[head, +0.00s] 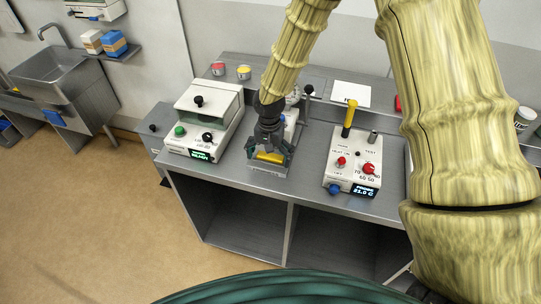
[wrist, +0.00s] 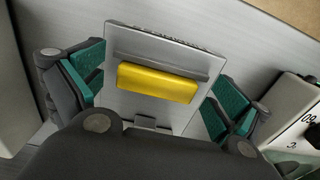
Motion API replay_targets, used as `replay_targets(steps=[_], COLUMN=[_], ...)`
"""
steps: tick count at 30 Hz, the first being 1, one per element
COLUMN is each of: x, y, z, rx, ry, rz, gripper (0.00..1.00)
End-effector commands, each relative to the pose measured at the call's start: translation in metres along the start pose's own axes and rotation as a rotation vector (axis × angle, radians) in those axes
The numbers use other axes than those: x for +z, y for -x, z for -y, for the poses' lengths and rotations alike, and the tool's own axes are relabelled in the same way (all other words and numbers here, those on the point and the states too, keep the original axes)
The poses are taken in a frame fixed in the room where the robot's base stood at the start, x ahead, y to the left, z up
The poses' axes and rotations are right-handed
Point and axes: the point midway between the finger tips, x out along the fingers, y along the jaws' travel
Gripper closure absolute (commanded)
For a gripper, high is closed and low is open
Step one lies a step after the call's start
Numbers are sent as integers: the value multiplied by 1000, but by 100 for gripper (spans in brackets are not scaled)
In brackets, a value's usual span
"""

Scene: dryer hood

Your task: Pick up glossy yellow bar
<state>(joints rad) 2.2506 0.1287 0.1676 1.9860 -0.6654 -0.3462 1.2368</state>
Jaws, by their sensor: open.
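The glossy yellow bar (wrist: 157,83) lies on a grey metal plate (wrist: 150,43) in the wrist view, just below a raised strip on that plate. In the head view the bar (head: 269,157) shows low between my fingers, at the front of the bench. My gripper (wrist: 155,90) is open, with its green-padded fingers on either side of the plate. There is a gap between each finger and the bar's ends. In the head view my gripper (head: 269,148) points down over the bar and hides part of the plate.
A white device with a green knob (head: 203,122) stands left of my gripper. Another white device with a yellow lever (head: 353,160) stands to the right. Red and yellow small pots (head: 244,72) sit at the back of the grey bench (head: 221,178). A sink (head: 62,75) is far left.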

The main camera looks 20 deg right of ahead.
Motion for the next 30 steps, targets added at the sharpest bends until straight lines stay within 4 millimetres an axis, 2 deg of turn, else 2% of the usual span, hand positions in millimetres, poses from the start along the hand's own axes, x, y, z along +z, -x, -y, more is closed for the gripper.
replay_targets(steps=[7,8,14,15,17,18,30], x=[0,0,0,0,0,0,0], y=[-1,-1,-1,-1,-1,-1,7], z=[0,0,0,0,0,0,1], rx=[0,0,0,0,0,0,-2], ry=[0,0,0,0,0,0,0], rz=[0,0,0,0,0,0,-2], gripper=[0,4,40,42,42,46,46])
